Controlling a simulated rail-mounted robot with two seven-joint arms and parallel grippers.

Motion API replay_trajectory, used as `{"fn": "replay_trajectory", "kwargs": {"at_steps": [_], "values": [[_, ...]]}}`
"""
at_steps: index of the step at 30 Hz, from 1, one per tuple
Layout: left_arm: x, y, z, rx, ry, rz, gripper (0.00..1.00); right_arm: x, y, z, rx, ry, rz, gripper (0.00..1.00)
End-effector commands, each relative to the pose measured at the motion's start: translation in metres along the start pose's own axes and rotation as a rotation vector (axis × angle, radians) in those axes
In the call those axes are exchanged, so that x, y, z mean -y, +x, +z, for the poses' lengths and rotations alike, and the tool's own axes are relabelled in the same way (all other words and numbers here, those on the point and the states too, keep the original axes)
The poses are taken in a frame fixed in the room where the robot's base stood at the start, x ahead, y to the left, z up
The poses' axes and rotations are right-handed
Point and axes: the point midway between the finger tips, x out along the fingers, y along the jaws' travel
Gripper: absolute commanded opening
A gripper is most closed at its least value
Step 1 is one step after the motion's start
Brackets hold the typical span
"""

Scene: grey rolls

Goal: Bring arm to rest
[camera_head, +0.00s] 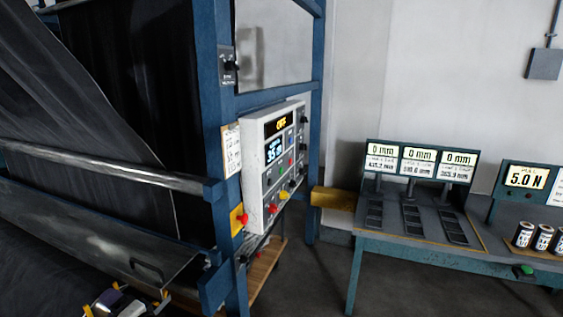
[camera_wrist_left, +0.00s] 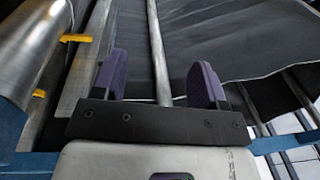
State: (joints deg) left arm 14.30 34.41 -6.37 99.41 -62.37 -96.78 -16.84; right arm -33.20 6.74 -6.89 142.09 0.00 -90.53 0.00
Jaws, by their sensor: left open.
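My left gripper (camera_head: 118,299) shows at the bottom left of the head view, partly cut off by the picture's edge. It is beside the large blue-framed machine (camera_head: 207,120), low in front of its metal panel. In the left wrist view my left gripper (camera_wrist_left: 159,78) has its two purple fingers spread apart. It holds nothing that I can see. A thin metal bar (camera_wrist_left: 157,45) appears between the fingers, seemingly beyond them. My right gripper is in neither view.
Dark fabric (camera_head: 70,75) hangs on the machine, with a metal rail (camera_head: 110,166) across it. A control box (camera_head: 272,155) with buttons is on the frame. At right a bench (camera_head: 425,248) carries displays (camera_head: 417,160) and several small rolls (camera_head: 541,237). Floor between is clear.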

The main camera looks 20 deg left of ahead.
Motion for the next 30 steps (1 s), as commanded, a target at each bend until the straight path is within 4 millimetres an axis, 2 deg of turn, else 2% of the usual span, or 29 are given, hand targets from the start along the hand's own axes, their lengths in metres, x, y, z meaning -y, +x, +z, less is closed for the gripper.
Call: {"fn": "replay_trajectory", "kwargs": {"at_steps": [1,6,9,12,18,23,30], "values": [[-0.027,-0.016,0.013,-0.076,0.011,0.083,0.66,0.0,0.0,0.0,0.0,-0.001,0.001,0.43],[-0.101,-0.08,0.061,-0.295,0.033,0.424,0.66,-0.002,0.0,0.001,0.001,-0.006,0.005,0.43],[-0.132,-0.123,0.097,-0.388,0.054,0.631,0.66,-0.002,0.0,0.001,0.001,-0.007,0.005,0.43],[-0.149,-0.16,0.131,-0.45,0.077,0.81,0.66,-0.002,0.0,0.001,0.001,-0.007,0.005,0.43],[-0.161,-0.22,0.19,-0.513,0.12,1.097,0.66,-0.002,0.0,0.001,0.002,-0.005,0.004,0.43],[-0.158,-0.26,0.234,-0.533,0.155,1.295,0.66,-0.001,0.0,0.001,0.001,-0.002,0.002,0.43],[-0.164,-0.3,0.237,-0.458,0.053,1.432,0.66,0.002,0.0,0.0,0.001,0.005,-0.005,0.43]]}}
